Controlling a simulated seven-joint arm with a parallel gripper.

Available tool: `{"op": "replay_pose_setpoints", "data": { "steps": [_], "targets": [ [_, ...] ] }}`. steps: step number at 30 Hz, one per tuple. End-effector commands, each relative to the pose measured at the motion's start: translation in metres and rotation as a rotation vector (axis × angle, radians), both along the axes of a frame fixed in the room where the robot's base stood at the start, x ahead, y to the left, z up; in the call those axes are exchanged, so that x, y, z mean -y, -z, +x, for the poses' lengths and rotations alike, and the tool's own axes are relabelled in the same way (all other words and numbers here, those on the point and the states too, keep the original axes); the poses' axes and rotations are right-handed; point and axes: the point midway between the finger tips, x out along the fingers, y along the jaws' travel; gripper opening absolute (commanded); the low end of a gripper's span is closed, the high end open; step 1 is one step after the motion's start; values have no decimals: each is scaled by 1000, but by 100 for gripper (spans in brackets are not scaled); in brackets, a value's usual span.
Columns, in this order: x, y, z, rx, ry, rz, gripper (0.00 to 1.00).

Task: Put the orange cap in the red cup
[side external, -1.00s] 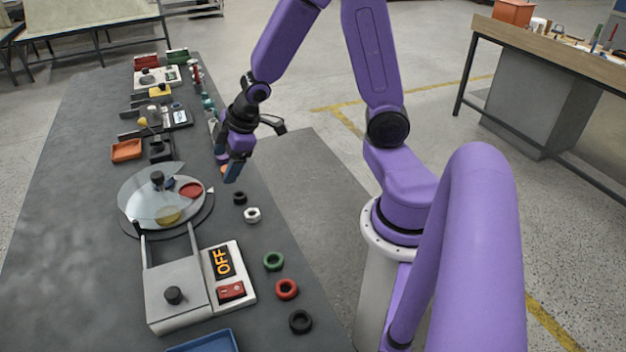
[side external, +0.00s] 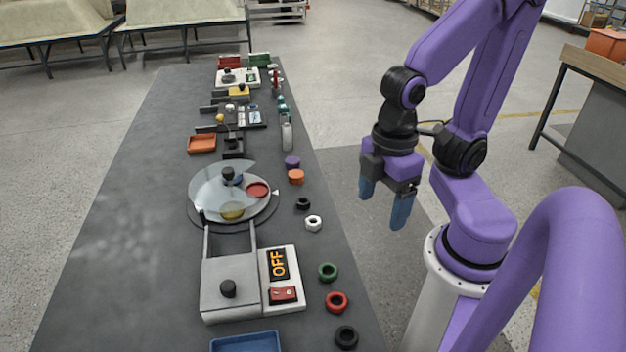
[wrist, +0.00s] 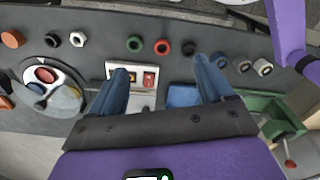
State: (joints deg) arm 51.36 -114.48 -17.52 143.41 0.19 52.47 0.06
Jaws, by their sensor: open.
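The orange cap (side external: 296,177) stands on the dark table near its right edge, right of the turntable, with a purple cap just behind it. It also shows at the left edge of the wrist view (wrist: 13,39). The red cup (side external: 258,190) is a shallow round cup on the right side of the round turntable, by the edge of a clear cover; it shows in the wrist view (wrist: 46,75). My gripper (side external: 384,205) is open and empty, pointing down off the right side of the table, well away from cap and cup. Its blue fingers show in the wrist view (wrist: 160,70).
The turntable (side external: 204,218) also holds a yellow cup (side external: 232,210) under the clear cover. In front is a control box with an OFF display (side external: 278,263) and a red switch. Several rings and nuts line the right edge. An orange tray (side external: 202,143) stands behind left.

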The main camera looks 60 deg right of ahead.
Motion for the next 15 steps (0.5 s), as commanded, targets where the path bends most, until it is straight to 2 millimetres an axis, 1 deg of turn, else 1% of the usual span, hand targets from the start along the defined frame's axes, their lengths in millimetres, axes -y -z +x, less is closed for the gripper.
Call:
{"op": "replay_pose_setpoints", "data": {
  "steps": [5, 8, 11, 14, 15],
  "targets": [
    [-1, 0, 3, 1, 2, 0, 81],
    [-5, -2, 15, 2, 11, -2, 81],
    [-12, -5, 39, 2, 21, -6, 81],
    [-16, -7, 73, 2, 33, -10, 81],
    [-17, -7, 87, 1, 37, -11, 81]
  ]
}}
